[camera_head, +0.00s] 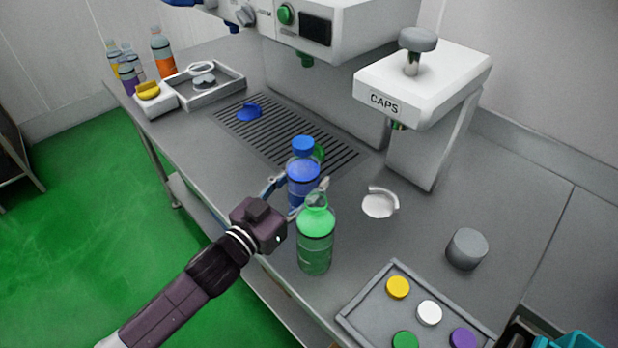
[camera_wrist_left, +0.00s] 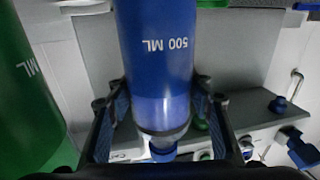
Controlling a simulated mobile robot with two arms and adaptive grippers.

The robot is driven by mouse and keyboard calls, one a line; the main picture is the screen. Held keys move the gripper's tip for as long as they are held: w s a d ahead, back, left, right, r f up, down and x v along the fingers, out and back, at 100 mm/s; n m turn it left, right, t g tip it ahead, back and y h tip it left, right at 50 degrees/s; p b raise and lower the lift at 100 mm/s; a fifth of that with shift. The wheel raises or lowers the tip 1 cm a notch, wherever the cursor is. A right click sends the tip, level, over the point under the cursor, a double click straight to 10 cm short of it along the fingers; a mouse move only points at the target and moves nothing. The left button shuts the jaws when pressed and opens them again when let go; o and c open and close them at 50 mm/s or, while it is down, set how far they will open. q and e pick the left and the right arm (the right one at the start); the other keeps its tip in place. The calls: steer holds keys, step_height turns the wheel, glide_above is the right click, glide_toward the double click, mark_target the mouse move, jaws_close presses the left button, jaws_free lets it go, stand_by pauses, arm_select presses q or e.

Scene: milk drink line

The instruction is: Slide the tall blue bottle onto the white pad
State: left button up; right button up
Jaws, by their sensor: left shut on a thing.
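The tall blue bottle (camera_head: 303,172) with a blue cap stands upright at the right end of the drain grille, its base hidden by my gripper and the green bottle. My left gripper (camera_head: 296,188) is shut on it, one finger on each side. In the left wrist view the blue bottle (camera_wrist_left: 165,60), marked 500 ML, fills the space between the fingers (camera_wrist_left: 158,112). The white pad (camera_head: 379,204), round with a raised rim at the back, lies empty on the table to the right, apart from the bottle.
A green bottle (camera_head: 315,242) stands close in front of the blue one. The CAPS dispenser (camera_head: 425,85) stands behind the pad. A grey cylinder (camera_head: 466,249) and a tray of coloured caps (camera_head: 372,330) are to the right. Bare table lies between bottle and pad.

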arm_select(q)
steer(key=shift+s+a+r, duration=0.15)
steer(key=shift+a+r, duration=0.05)
steer(key=shift+a, duration=0.55)
steer(key=shift+p, duration=0.3)
steer(key=shift+f, duration=0.1)
steer(key=o, duration=1.8)
steer(key=shift+c, duration=0.2)
steer(key=shift+s+a+f, duration=0.1)
steer(key=p+v, duration=0.1)
steer(key=v, duration=1.7)
steer(key=shift+s+a+p, duration=0.25)
steer(key=shift+s+p, duration=0.1)
